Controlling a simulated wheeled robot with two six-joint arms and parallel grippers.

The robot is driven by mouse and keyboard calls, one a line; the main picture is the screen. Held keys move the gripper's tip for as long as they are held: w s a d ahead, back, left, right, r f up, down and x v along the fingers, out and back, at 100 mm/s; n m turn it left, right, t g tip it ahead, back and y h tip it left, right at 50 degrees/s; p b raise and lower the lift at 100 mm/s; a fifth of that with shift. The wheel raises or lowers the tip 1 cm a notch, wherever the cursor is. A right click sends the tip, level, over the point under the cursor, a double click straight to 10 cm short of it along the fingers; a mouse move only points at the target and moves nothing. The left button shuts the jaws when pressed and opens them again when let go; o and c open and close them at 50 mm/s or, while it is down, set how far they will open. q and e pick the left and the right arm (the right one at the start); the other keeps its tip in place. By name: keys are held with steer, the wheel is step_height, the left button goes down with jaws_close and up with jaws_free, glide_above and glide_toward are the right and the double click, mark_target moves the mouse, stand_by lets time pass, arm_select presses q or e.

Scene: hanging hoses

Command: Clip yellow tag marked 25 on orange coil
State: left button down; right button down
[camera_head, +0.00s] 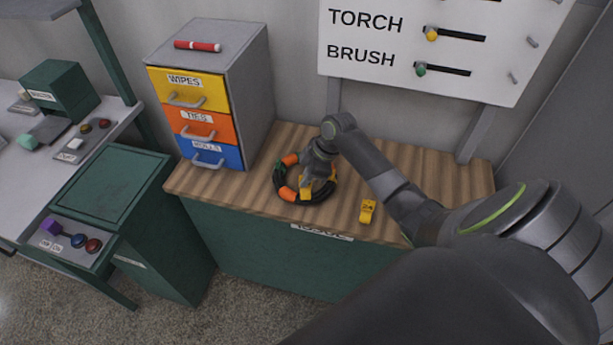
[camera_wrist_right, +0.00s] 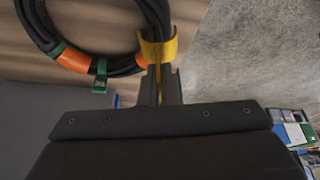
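The orange coil (camera_head: 287,193) is a black hose ring with orange bands, lying on the wooden bench top. It also shows in the wrist view (camera_wrist_right: 75,59), with a green clip (camera_wrist_right: 101,76) on it. My right gripper (camera_head: 317,178) is over the coil's right side. In the wrist view its fingers (camera_wrist_right: 164,85) are shut on the stem of a yellow tag (camera_wrist_right: 158,48). The tag's curved jaw sits at the black hose and appears to reach around it. Its number is not readable. My left gripper is not in view.
A second yellow tag (camera_head: 368,210), seemingly marked 24, lies on the bench (camera_head: 240,190) right of the coil. A drawer cabinet (camera_head: 225,75) with a red marker (camera_head: 197,46) on top stands behind left. A white board (camera_head: 440,45) hangs behind. A green cabinet (camera_head: 115,190) stands left.

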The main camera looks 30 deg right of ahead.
steer(key=shift+f, duration=0.15)
stand_by(0.5)
steer(key=shift+f+b, duration=0.75)
steer(key=shift+f, duration=0.25)
steer(key=shift+f+b, duration=0.45)
steer(key=shift+f, duration=0.2)
stand_by(0.4)
steer(key=c, duration=1.6)
jaws_free()
steer(key=b+v, duration=0.3)
steer(key=v, duration=1.4)
steer(key=shift+r, duration=0.25)
steer(key=shift+a, duration=0.1)
